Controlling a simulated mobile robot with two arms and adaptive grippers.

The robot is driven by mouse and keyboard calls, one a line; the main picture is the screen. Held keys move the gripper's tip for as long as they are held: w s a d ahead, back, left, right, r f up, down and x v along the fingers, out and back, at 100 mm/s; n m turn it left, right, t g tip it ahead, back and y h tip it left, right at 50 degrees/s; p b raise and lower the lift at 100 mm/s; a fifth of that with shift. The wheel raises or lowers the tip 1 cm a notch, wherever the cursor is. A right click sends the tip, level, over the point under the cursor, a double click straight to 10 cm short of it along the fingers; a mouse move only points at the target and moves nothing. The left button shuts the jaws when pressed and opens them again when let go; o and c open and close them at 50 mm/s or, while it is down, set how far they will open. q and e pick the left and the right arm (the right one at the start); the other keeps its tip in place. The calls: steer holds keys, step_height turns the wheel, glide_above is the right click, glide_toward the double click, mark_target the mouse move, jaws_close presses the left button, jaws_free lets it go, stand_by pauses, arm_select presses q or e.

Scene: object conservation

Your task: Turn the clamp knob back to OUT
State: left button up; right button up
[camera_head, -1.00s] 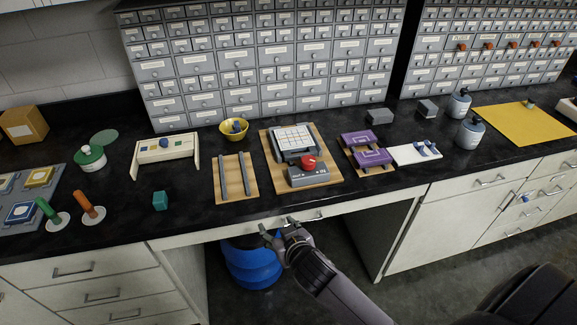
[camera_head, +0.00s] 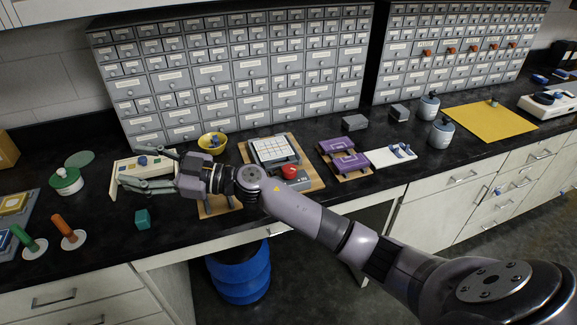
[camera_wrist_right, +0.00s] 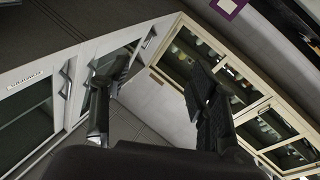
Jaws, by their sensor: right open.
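A red knob (camera_head: 289,172) sits on a grey block (camera_head: 309,181) in front of a grey frame with a white gridded top (camera_head: 274,150), all on a wooden board (camera_head: 312,168). The block's lettering is too small to read. My right gripper (camera_head: 145,170) is open and empty, left of the red knob and apart from it, in front of a cream panel (camera_head: 125,168) with a blue knob. My right forearm hides part of the wooden board. The right wrist view shows the two fingers (camera_wrist_right: 155,100) apart, with cabinet fronts beyond.
A yellow bowl (camera_head: 212,142) stands behind my wrist. A teal cube (camera_head: 142,219) and orange (camera_head: 68,229) and green (camera_head: 24,238) handles lie toward the front left. Purple blocks (camera_head: 350,163) stand right of the red knob. Drawer cabinets (camera_head: 232,75) rise behind.

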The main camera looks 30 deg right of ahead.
steer(key=w+d+f+g+h, duration=0.3)
steer(key=d+f+g+h, duration=0.2)
steer(key=d+g+h, duration=0.45)
steer(key=s+d+r+m+g+h, duration=0.1)
steer(key=d+r+m+h, duration=0.15)
steer(key=d, duration=0.55)
steer(key=s+d+r+m+h, duration=0.2)
steer(key=d+m, duration=0.1)
steer(key=d, duration=0.6)
steer(key=s+d+r+m+g+h, duration=0.1)
steer(key=d+r+m+h, duration=0.2)
steer(key=d, duration=0.5)
glide_above(290, 168)
step_height(290, 168, down, 7)
arm_select(q)
steer(key=shift+s+a+r+p, duration=0.1)
steer(key=shift+a+r+p, duration=0.2)
steer(key=shift+r+p, duration=0.25)
arm_select(e)
steer(key=shift+n, duration=0.25)
step_height(290, 168, down, 11)
steer(key=shift+w+r, duration=0.1)
steer(key=shift+r, duration=0.1)
steer(key=shift+c, duration=0.3)
steer(key=c, duration=1.1)
